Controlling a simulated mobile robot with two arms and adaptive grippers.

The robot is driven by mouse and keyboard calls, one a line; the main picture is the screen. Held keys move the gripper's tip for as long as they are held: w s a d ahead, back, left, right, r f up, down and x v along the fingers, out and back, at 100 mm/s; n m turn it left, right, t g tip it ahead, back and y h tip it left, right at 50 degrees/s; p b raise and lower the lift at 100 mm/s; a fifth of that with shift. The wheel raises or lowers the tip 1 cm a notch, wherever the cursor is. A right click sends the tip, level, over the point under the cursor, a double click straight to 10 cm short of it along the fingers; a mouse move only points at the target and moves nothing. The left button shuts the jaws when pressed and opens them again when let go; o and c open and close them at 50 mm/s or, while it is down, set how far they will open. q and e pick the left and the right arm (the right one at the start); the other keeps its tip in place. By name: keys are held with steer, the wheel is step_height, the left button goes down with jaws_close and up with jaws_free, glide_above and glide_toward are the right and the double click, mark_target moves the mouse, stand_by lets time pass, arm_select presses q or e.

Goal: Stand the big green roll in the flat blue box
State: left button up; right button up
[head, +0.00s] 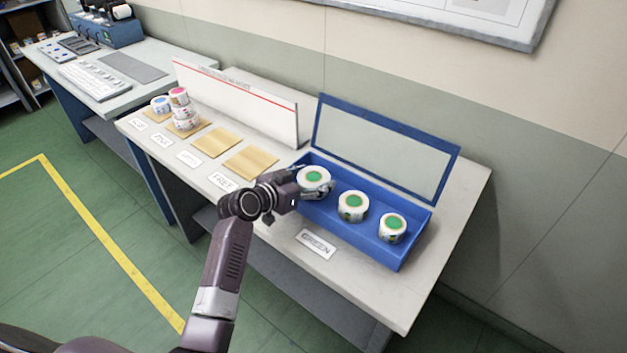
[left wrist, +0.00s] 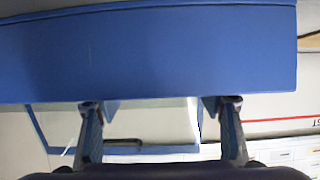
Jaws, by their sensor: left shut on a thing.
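The big green roll (head: 313,178), white with a green centre, is upright at the left end of the flat blue box (head: 397,262). My left gripper (head: 311,181) is shut on this roll, a finger on either side of it. Whether the roll touches the box floor cannot be told. In the left wrist view, the fingers (left wrist: 161,112) reach past the edge of the blue box wall (left wrist: 150,50), and the roll itself is hidden. Two smaller green-centred rolls, a middle one (head: 353,207) and a right one (head: 392,228), stand in the same box. My right gripper is not in view.
The box's raised lid (head: 385,150) stands behind it. A GREEN label (head: 316,244) lies in front. The table's right end (head: 455,210) is clear.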

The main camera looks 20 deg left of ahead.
arm_select(q)
steer(key=shift+f, duration=0.3)
steer(key=shift+f, duration=0.15)
steer(key=o, duration=1.3)
